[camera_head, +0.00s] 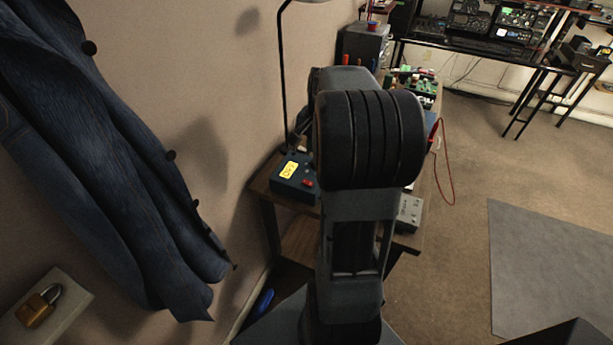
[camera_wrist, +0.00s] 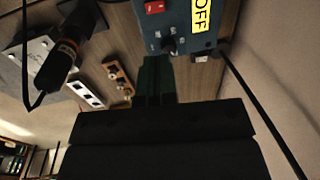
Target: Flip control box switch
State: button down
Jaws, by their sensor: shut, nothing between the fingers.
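The control box (camera_head: 295,180) is dark blue, with a yellow label (camera_head: 289,169) and a small red switch (camera_head: 308,183). It sits on the wooden bench against the wall. In the wrist view the box (camera_wrist: 181,30) is at the top, its yellow label (camera_wrist: 201,15) reading OFF. My arm hides the gripper in the head view.
A grey box (camera_head: 409,212) and green circuit boards (camera_head: 414,82) share the bench (camera_head: 262,190). The wrist view shows a dark cylindrical tool (camera_wrist: 58,65) and small socket strips (camera_wrist: 117,74). A lamp pole (camera_head: 282,75) stands behind the control box. Coats hang on the left wall.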

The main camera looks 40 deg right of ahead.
aim_at(306, 181)
jog(key=shift+f, duration=0.1)
jog(key=f, duration=0.4)
jog(key=w+f, duration=0.1)
jog(key=f, duration=0.4)
jog(key=a+f, duration=0.1)
jog(key=f, duration=0.3)
jog(key=shift+w+f+p, duration=0.35)
jog(key=shift+p, duration=0.05)
